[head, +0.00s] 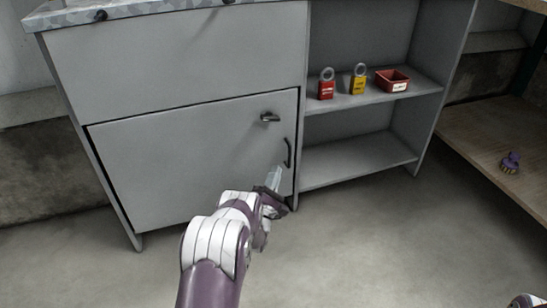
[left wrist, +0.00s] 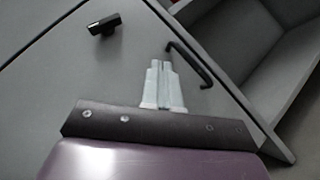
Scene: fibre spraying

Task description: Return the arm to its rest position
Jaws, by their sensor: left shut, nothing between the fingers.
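My left arm reaches in from the bottom of the head view, and its gripper (head: 273,178) is in front of the lower right part of the grey cabinet door (head: 190,160). In the left wrist view the gripper's fingers (left wrist: 161,70) are together with nothing between them. They point at the door, just left of the dark bar handle (left wrist: 190,62). The bar handle also shows in the head view (head: 288,153), just above the fingertips. I cannot tell whether the fingers touch the door. The door looks closed. My right gripper is not seen.
A dark latch knob (head: 270,117) sits above the handle. Open shelves to the right hold a red padlock (head: 326,88), a yellow padlock (head: 358,84) and a red bin (head: 392,80). A purple object (head: 510,162) lies on a wooden shelf (head: 480,140) at far right. The front floor is clear.

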